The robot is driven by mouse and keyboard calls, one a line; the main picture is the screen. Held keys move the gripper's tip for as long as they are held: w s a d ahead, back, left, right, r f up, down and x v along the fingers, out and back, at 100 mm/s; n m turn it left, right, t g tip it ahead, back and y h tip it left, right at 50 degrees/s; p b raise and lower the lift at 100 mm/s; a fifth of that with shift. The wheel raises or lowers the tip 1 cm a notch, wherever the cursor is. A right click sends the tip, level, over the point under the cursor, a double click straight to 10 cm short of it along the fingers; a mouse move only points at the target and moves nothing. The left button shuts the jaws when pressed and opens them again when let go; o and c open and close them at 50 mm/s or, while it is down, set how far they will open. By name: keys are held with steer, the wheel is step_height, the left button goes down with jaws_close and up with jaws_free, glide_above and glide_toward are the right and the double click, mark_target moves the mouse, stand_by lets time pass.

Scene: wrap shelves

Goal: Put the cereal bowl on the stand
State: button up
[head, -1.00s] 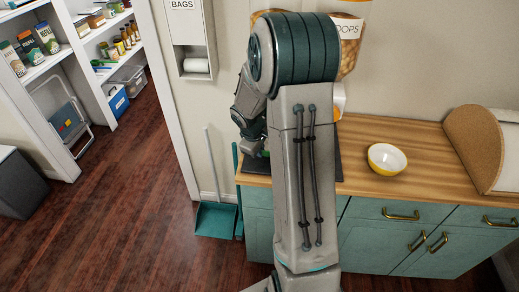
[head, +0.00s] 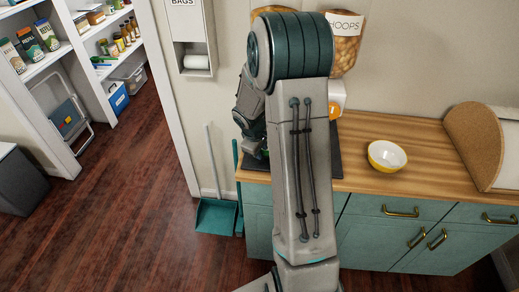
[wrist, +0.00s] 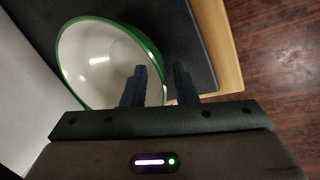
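In the wrist view a white bowl with a green rim (wrist: 95,65) stands on a dark flat mat or slab (wrist: 195,35); I cannot tell whether this is the stand. My gripper (wrist: 160,75) is at the bowl's right side, its fingers apart. One finger is over the inside and the other is outside, with the rim passing between them; contact is unclear. In the head view my arm hides the gripper and most of this bowl. A yellow bowl with a white inside (head: 387,156) sits on the wooden counter, apart from my gripper.
Cereal dispensers (head: 343,45) hang on the wall above the counter (head: 440,165). A cork-ended rolled bin (head: 475,145) is at the right. A dustpan (head: 216,215) stands on the floor left of the cabinets. Open counter lies around the yellow bowl.

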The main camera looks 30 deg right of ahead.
steer(key=v, duration=0.3)
steer(key=shift+r, duration=0.25)
steer(key=s+a+b, duration=0.4)
steer(key=s+a, duration=0.2)
steer(key=a, duration=0.3)
steer(key=s+a+r+m+y, duration=0.1)
steer(key=s+a+r+m, duration=0.1)
steer(key=s, duration=0.3)
steer(key=s+a+r+m+y, duration=0.1)
steer(key=s+r+m, duration=0.1)
steer(key=s+r, duration=0.3)
steer(key=s+a+r+m+t+y, duration=0.1)
steer(key=s+a+r+m, duration=0.1)
steer(key=s+r, duration=0.2)
steer(key=s, duration=0.2)
steer(key=shift+s+a+r+m, duration=0.15)
steer(key=shift+s+a+m, duration=0.15)
steer(key=shift+s+a, duration=0.05)
steer(key=shift+s, duration=0.1)
stand_by(0.7)
